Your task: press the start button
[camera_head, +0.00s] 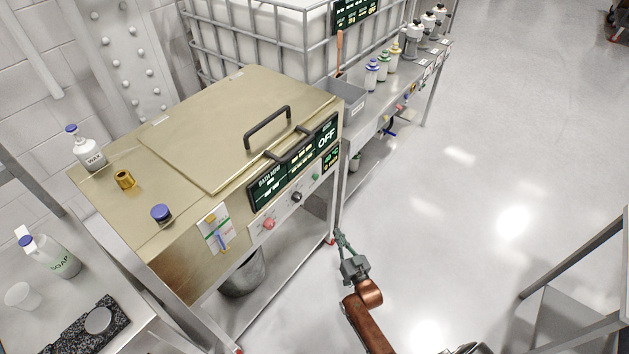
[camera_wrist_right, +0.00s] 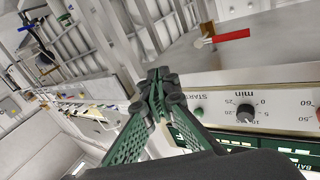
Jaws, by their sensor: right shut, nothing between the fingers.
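The start button is the small green button (camera_head: 315,177) on the front panel of the brass-coloured bath machine (camera_head: 190,135), at the right end of its control row. In the wrist view a START label stands by the green button (camera_wrist_right: 199,112), close to my gripper's fingers. My right gripper (camera_head: 341,237) is shut and empty. In the head view it appears below and right of the button, in front of the machine, apart from it. In the wrist view its closed fingertips (camera_wrist_right: 156,80) show near the panel's end. My left gripper is not in view.
The display (camera_head: 294,163) above reads OFF. A black lid handle (camera_head: 267,127) is on top. A side bench (camera_head: 357,119) with bottles adjoins at the right.

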